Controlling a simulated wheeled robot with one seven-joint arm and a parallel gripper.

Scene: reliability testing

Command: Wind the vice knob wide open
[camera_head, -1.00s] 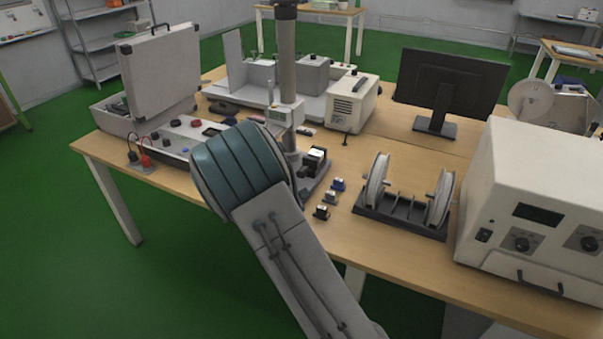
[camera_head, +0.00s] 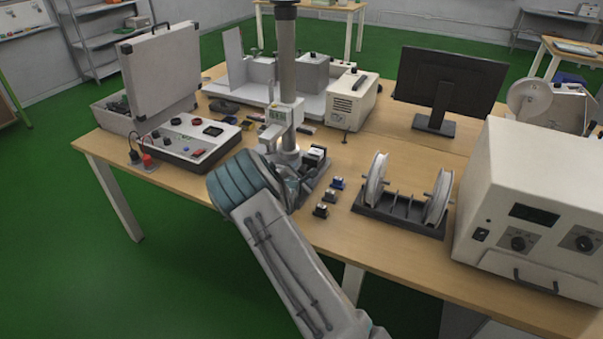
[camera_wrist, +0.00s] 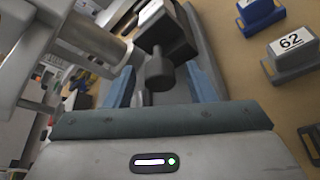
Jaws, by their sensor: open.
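The vice (camera_head: 315,157), dark with a pale label on top, sits on a grey base by the column near the table's front edge. In the wrist view the vice (camera_wrist: 168,30) is at the top centre, with its dark grey round knob (camera_wrist: 158,72) pointing toward me. My gripper (camera_wrist: 160,80) shows two blue fingers, one on each side of the knob. The fingers are open, with visible gaps to the knob. In the head view my wrist hides the fingers and the knob.
A thick grey column (camera_head: 287,80) with a measuring head (camera_head: 275,122) stands close beside the vice. Numbered blocks, including a blue one (camera_head: 338,183), stand to its right. A spool rack (camera_head: 400,213) is farther right, a control panel (camera_head: 190,140) to the left.

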